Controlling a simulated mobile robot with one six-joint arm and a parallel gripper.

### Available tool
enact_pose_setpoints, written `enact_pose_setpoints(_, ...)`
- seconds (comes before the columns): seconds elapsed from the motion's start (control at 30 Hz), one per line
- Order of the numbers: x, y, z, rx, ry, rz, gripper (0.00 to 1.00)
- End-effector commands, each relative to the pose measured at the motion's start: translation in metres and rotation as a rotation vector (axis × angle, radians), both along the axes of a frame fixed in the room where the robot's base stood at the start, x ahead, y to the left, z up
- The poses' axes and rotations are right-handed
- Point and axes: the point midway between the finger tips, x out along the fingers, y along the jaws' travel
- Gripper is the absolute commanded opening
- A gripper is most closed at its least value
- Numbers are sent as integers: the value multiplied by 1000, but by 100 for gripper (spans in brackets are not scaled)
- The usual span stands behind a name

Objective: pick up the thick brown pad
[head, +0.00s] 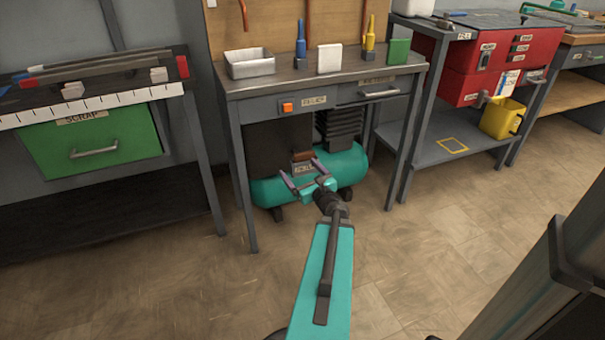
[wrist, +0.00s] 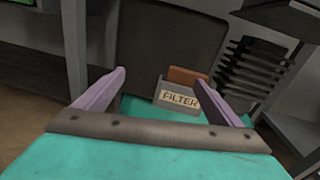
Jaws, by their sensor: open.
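A brown pad (wrist: 187,76) stands in a small grey holder (wrist: 168,89) labelled FILTER, its top part showing above the rim and its lower part hidden. In the head view the brown pad (head: 302,155) shows small under the workbench, just beyond my gripper. My gripper (head: 300,170) is open and empty, its two purple fingers pointing toward the holder. In the wrist view my gripper (wrist: 161,77) has the holder and pad between and beyond its fingers, nearer the right finger. I cannot tell the exact gap.
A teal tank (head: 345,166) lies under the workbench (head: 300,80), with a dark panel (wrist: 165,45) and black fins (wrist: 250,70) behind. Bench legs stand either side. A green scrap drawer (head: 95,142) is left and a red cabinet (head: 510,60) right. The floor in front is clear.

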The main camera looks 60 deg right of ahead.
Motion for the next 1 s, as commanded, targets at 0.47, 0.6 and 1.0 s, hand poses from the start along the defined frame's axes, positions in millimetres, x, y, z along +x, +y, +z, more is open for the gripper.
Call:
enact_pose_setpoints(0.47,-36,-33,5,53,-96,-102,89)
enact_pose_setpoints(0.6,-36,-33,5,52,-94,-101,89)
enact_pose_setpoints(1.0,-10,-52,3,50,-94,-99,89)
